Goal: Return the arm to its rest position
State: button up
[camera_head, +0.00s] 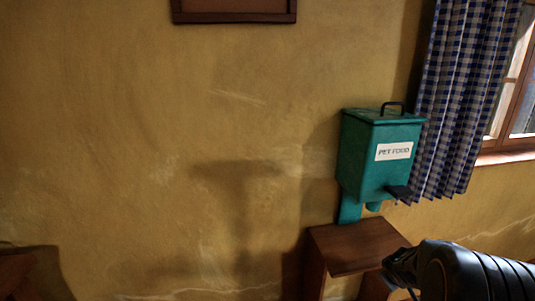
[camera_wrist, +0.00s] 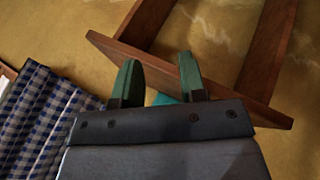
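My arm comes in from the lower right of the head view, and its dark end (camera_head: 402,268) is in front of the small wooden table. The fingertips cannot be made out there. In the wrist view, my gripper (camera_wrist: 160,72) has two greenish fingers standing apart, with no object held between them. A small teal patch (camera_wrist: 165,99) shows low behind the fingers; I cannot tell how far off it is.
A teal pet food dispenser (camera_head: 365,160) stands upright above the wooden table (camera_head: 355,243). The table's edge (camera_wrist: 150,62) lies beyond my fingers. A checked curtain (camera_head: 460,100) and window (camera_head: 515,100) are at right. Open wall fills the left.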

jog(key=s+a+r+m+g+y+p, duration=0.1)
jog(key=s+a+r+m+p, duration=0.1)
jog(key=s+a+r+p, duration=0.35)
jog(key=s+a+r+m+p, duration=0.1)
jog(key=s+a+r+p, duration=0.1)
jog(key=a+r, duration=0.65)
jog(key=s+a+r+m+g+y+p, duration=0.1)
jog(key=s+a+r+y+p, duration=0.2)
jog(key=s+a+r, duration=0.4)
notch_tip(320, 180, up, 3)
jog(key=shift+s+a+f+y+p, duration=0.2)
jog(key=shift+s+a+y+p, duration=0.1)
jog(key=shift+s+p, duration=0.55)
jog(key=shift+s, duration=0.1)
